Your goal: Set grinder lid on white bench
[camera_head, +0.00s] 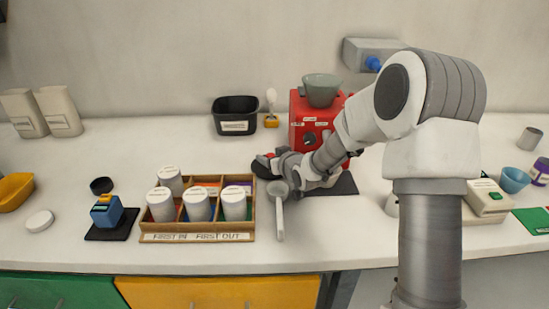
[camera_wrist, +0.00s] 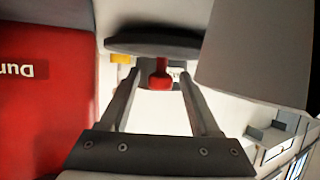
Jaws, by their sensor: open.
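The grinder lid (camera_head: 263,169) is a dark disc with a red knob, at the white bench (camera_head: 190,258) between the wooden rack and the red grinder. In the wrist view the lid (camera_wrist: 152,42) shows edge-on, with its red knob between my fingers. My gripper (camera_head: 275,162) reaches in level from the right. Its fingers (camera_wrist: 160,78) are apart, one on each side of the knob, and I see no clear grip. The lid appears to rest on the bench, but its underside is hidden. The red grinder (camera_head: 297,112) has a grey hopper on top and is partly behind my arm.
A grey scoop (camera_head: 279,212) lies just in front of my gripper. The wooden rack (camera_head: 195,238) with several white jars is close on the left. A black bin (camera_head: 235,106) and a small yellow-based item (camera_head: 271,121) stand behind. Bench space left of the bin is clear.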

